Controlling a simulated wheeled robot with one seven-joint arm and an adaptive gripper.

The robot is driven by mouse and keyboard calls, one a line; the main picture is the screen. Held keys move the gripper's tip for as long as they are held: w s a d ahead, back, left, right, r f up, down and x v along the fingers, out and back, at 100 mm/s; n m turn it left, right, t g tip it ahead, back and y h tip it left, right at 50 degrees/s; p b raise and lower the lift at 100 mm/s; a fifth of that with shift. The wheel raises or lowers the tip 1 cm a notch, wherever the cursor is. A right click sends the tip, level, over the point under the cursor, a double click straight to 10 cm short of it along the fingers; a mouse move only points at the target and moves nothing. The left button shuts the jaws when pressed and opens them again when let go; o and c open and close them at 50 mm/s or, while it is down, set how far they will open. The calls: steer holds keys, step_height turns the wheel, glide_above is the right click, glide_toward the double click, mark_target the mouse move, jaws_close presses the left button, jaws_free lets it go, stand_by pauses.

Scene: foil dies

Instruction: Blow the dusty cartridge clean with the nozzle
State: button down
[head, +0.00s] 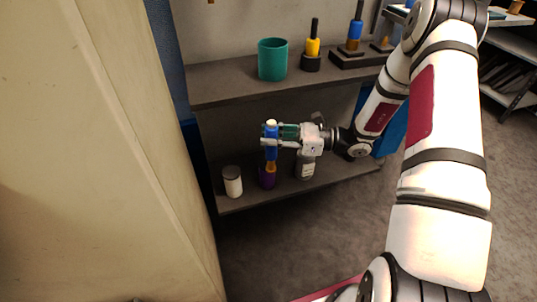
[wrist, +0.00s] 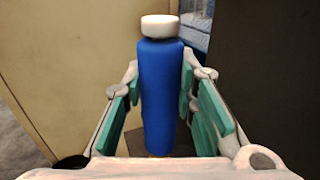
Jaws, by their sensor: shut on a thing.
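My gripper (head: 270,142) is shut on a blue cylinder with a pale cap (head: 271,129), above the lower shelf. In the wrist view the blue cylinder (wrist: 160,95) stands upright between the green finger pads, its white cap at the top. In the head view an orange part (head: 271,167) shows below the blue. Its lower end is at a purple cup (head: 267,180) on the lower shelf; I cannot tell whether it is inside or in front of the cup. I cannot tell which thing is the nozzle or the dusty cartridge, and no dust shows.
On the lower shelf, a white canister with a dark lid (head: 232,183) stands left and a white bottle (head: 306,169) right. The upper shelf (head: 225,88) holds a teal cup (head: 272,60), a yellow-and-black tool (head: 312,46) and a blue-and-orange tool (head: 354,32). A beige panel (head: 90,150) rises at left.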

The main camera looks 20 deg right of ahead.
steer(key=s+p, duration=0.2)
steer(key=s, duration=0.9)
steer(key=shift+s+p, duration=0.3)
steer(key=shift+r, duration=0.1)
stand_by(0.4)
